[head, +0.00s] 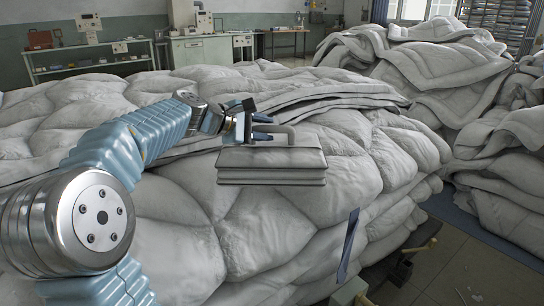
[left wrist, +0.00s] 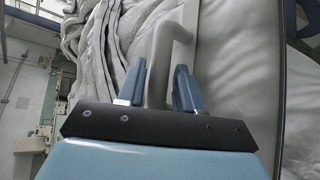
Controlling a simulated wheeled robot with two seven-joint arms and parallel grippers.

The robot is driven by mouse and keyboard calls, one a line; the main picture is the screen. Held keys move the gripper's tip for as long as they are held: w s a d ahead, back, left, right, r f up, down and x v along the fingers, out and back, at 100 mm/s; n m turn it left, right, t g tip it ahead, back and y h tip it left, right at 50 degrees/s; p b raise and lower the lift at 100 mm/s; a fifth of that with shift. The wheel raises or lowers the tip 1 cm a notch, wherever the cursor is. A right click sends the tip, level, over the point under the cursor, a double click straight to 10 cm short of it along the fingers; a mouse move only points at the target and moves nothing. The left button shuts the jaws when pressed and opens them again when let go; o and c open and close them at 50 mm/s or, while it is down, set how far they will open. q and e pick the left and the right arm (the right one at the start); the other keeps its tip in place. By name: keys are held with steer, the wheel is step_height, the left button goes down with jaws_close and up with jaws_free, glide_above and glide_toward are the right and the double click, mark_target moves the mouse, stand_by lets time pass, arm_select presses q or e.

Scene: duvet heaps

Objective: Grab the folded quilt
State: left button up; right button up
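The folded quilt (head: 271,167) is a small grey layered stack near the middle of the head view, against the front of the big quilt heap. A pale curved handle (head: 289,136) rises from its top. My left gripper (head: 270,127) is at the handle, with its two blue fingers apart, one on each side of the handle's end. In the left wrist view, the handle (left wrist: 158,65) stands between the fingers, and narrow gaps seem to show beside it. I see no clear grip. My right gripper is not in view.
A large heap of grey quilts (head: 90,110) fills the left and middle, close under my left arm. More heaps (head: 430,65) stand at the right. Bare floor (head: 470,270) shows at lower right. A workbench (head: 90,65) and a cabinet (head: 200,50) stand at the back.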

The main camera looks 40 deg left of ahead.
arm_select(q)
steer(key=shift+x, duration=1.1)
steer(key=shift+c, duration=0.2)
jaws_close()
stand_by(0.4)
